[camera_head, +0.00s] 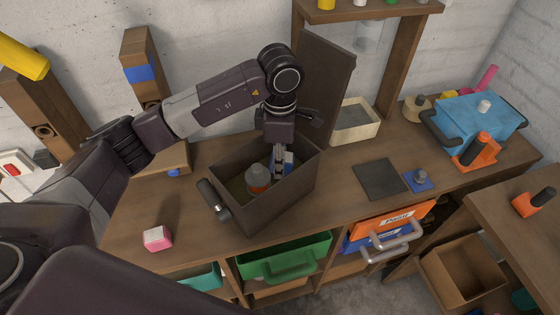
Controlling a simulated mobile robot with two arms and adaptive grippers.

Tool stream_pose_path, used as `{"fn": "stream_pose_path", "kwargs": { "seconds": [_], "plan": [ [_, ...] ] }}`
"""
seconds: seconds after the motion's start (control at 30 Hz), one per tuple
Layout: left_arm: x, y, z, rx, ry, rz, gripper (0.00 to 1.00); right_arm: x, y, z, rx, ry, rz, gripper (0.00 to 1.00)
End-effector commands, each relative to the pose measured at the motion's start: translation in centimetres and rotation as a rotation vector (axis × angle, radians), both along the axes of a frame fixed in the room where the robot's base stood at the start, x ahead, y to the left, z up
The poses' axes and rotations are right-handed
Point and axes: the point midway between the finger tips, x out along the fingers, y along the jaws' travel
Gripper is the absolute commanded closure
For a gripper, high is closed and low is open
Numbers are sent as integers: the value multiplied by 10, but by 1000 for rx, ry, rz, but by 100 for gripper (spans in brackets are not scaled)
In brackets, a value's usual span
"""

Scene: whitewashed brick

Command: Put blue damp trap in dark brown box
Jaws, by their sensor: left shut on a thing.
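The dark brown box (262,212) stands on the workbench with its lid (325,85) raised at the back right. My left gripper (279,172) points down inside the box opening, its fingers shut on a small blue and white thing (289,158), which I take to be the blue damp trap. It is mostly hidden by the fingers. A grey-topped orange container (258,178) sits in the box just left of the fingers. I cannot tell whether the held thing touches the box floor. My right gripper is out of view.
A pink and white block (158,238) lies at the front left of the bench. A dark mat (380,179), a blue piece with a grey knob (420,180), a cream tray (357,122) and a blue toolbox (477,118) stand to the right. Below is an open green drawer (285,258).

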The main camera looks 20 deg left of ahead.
Motion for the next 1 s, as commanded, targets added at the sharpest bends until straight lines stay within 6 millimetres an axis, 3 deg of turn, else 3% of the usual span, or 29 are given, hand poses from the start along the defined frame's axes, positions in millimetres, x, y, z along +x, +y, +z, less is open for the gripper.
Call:
{"fn": "stream_pose_path", "kwargs": {
  "seconds": [0.2, 0.23, 0.4, 0.77, 0.83, 1.0],
  "plan": [
    [0, 0, -7, 0, -2, 0, 100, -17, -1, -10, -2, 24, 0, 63],
    [0, 0, -7, 0, -1, 0, 71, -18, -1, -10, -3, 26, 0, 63],
    [0, 0, -6, 0, -1, 0, 54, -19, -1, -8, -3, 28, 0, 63],
    [0, 0, 0, -1, 0, 0, 54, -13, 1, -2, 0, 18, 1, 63],
    [0, 0, 6, -1, 0, 0, 54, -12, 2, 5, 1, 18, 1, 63],
    [2, 0, 35, -1, -9, -2, 54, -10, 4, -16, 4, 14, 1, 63]
  ]
}}
